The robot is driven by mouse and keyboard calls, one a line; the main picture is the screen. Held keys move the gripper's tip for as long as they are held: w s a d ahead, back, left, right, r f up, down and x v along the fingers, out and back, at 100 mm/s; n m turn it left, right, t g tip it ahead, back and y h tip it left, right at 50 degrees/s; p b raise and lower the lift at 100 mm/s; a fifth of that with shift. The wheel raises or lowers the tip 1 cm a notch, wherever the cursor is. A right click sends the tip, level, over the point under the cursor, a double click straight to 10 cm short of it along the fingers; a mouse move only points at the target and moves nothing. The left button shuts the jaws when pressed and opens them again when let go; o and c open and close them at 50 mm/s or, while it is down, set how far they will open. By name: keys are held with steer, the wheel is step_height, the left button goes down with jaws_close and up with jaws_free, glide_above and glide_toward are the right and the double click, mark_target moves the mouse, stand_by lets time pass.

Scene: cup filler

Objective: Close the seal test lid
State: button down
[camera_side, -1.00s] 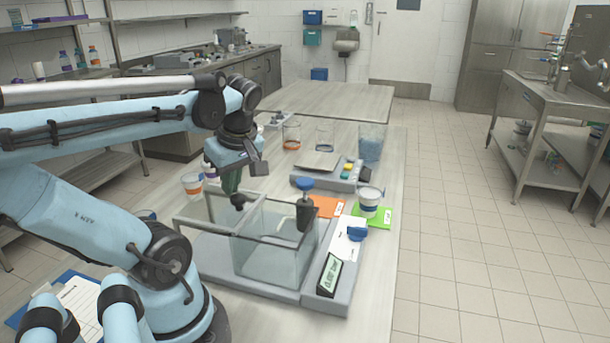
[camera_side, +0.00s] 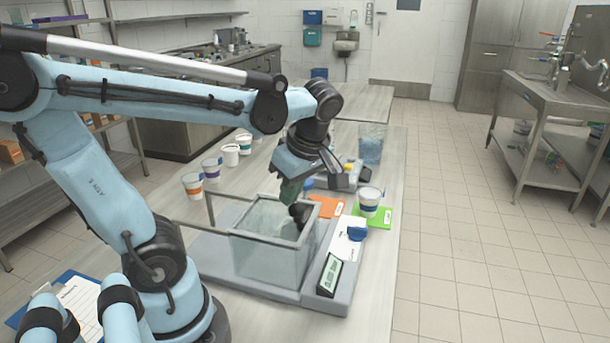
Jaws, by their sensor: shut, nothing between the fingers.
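The seal tester's clear tank (camera_side: 270,258) stands on a grey base in the middle of the bench. A grey frame (camera_side: 207,223), apparently its lid, reaches out left from the tank rim. I cannot tell its exact angle. My gripper (camera_side: 298,208) points down over the far right part of the tank rim. It is shut and empty. Its dark tip merges with a dark upright piece at that rim, so I cannot tell whether they touch.
A display (camera_side: 330,275) and a blue knob (camera_side: 357,233) are on the tester's right side. Cups (camera_side: 193,186) stand at the left. A lidded cup (camera_side: 369,200) stands on a green mat (camera_side: 383,222) at the right. An orange mat (camera_side: 325,206) lies behind the tank.

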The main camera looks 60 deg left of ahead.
mark_target(280, 208)
steer(key=shift+w+d, duration=0.25)
steer(key=shift+d, duration=0.1)
steer(key=shift+a, duration=0.1)
steer(key=a, duration=0.1)
steer(key=s+a, duration=0.1)
steer(key=a, duration=0.1)
steer(key=shift+s+a+r, duration=0.2)
steer(key=shift+a+r, duration=0.1)
steer(key=shift+a, duration=0.1)
steer(key=shift+a+r, duration=0.1)
steer(key=shift+r, duration=0.25)
steer(key=v, duration=0.9)
steer(key=w+d+f+m+t+h, duration=0.2)
steer(key=d+f+m+t, duration=0.2)
steer(key=m, duration=0.6)
steer(key=w+d+f+m+t+h, duration=0.2)
steer(key=d+f+m+t, duration=0.2)
steer(key=f+m, duration=0.4)
steer(key=d+m, duration=0.1)
steer(key=m, duration=0.2)
steer(key=shift+w+m+t, duration=0.3)
steer(key=c, duration=1.8)
jaws_free()
steer(key=shift+a, duration=0.1)
